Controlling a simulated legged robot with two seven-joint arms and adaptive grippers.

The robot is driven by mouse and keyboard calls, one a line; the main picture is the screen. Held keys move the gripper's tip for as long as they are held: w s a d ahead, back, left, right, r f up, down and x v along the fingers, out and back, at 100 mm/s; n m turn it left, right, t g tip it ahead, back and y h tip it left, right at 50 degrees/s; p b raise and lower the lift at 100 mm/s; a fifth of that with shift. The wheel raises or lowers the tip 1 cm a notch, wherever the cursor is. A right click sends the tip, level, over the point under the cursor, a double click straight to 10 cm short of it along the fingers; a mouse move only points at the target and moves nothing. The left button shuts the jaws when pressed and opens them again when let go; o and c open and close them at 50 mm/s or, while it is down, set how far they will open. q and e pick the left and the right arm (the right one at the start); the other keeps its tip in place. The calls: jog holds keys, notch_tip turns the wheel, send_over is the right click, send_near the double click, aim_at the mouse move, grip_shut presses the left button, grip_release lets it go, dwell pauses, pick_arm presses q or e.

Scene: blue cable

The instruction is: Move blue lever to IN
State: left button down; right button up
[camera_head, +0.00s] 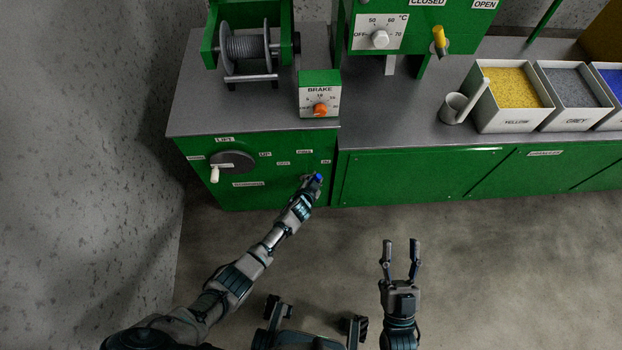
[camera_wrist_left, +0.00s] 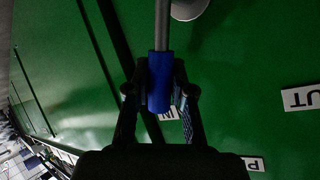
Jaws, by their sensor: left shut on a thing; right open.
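The blue lever (camera_head: 318,178) sticks out from the green cabinet front, near its right edge. In the left wrist view it is a blue grip (camera_wrist_left: 159,78) on a grey metal rod (camera_wrist_left: 162,25). My left gripper (camera_head: 312,184) is shut on the blue grip, with a finger on each side (camera_wrist_left: 160,90). A label partly hidden behind the lever (camera_wrist_left: 168,115) appears to end in N, and a label ending in UT (camera_wrist_left: 300,97) is at the right. My right gripper (camera_head: 402,246) is open and empty above the floor, away from the cabinet.
A crank with a white handle (camera_head: 214,174) is on the same cabinet front. Above are a winch drum (camera_head: 247,47) and a brake box with an orange knob (camera_head: 320,109). The floor at right is clear.

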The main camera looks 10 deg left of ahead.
pick_arm(q)
jog(key=shift+d+f+m+y, duration=0.3)
jog(key=shift+d+f, duration=0.05)
jog(key=shift+d, duration=0.05)
pick_arm(e)
jog(key=shift+s+r+t, duration=0.15)
jog(key=shift+r+t, duration=0.05)
jog(key=shift+t, duration=0.1)
jog(key=shift+r, duration=0.1)
pick_arm(q)
jog(key=c, duration=1.3)
grip_release()
jog(key=o, duration=0.3)
jog(key=shift+w+f, duration=0.1)
jog(key=shift+w, duration=0.05)
jog(key=shift+d, duration=0.1)
